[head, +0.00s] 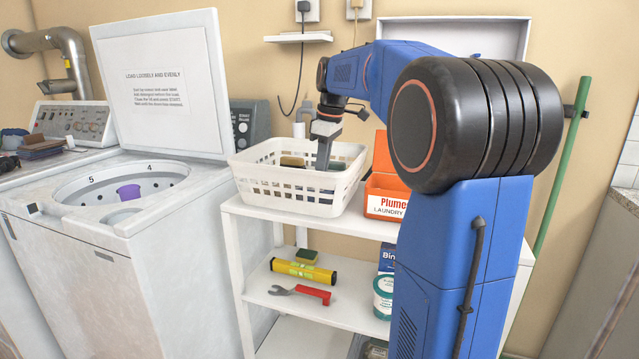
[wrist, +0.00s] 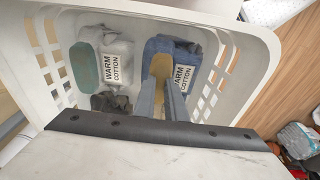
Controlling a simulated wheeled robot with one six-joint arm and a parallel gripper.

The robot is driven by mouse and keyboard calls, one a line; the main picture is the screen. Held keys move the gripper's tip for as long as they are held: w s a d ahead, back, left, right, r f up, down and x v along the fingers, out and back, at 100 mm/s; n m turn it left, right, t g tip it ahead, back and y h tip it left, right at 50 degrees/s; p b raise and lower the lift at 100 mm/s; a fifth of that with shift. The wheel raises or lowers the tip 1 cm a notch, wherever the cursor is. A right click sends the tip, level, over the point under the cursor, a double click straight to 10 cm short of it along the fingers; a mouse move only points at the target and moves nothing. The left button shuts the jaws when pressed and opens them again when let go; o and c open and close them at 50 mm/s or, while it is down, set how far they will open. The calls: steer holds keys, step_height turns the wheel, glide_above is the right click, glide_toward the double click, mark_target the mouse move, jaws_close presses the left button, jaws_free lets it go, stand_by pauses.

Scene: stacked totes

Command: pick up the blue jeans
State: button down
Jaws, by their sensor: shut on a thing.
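The blue jeans (wrist: 185,47) are a folded dark-blue bundle with a white "WARM COTTON" label, at the right in the white basket in the wrist view. My gripper (wrist: 161,82) reaches down into the white basket (head: 273,183), its two grey fingers shut on the jeans at a tan patch. In the head view my gripper (head: 323,152) points down into the basket, its fingertips partly hidden by the slotted wall. Whether the jeans are clear of the basket floor cannot be told.
Beside the jeans lie a light-grey folded garment (wrist: 117,52) with the same label, a green sponge-like block (wrist: 86,62) and a dark cloth (wrist: 110,102). An orange laundry box (head: 386,195) stands right of the basket. The washer (head: 150,255) stands left, lid open.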

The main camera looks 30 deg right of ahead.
step_height(320, 180, up, 10)
stand_by(0.5)
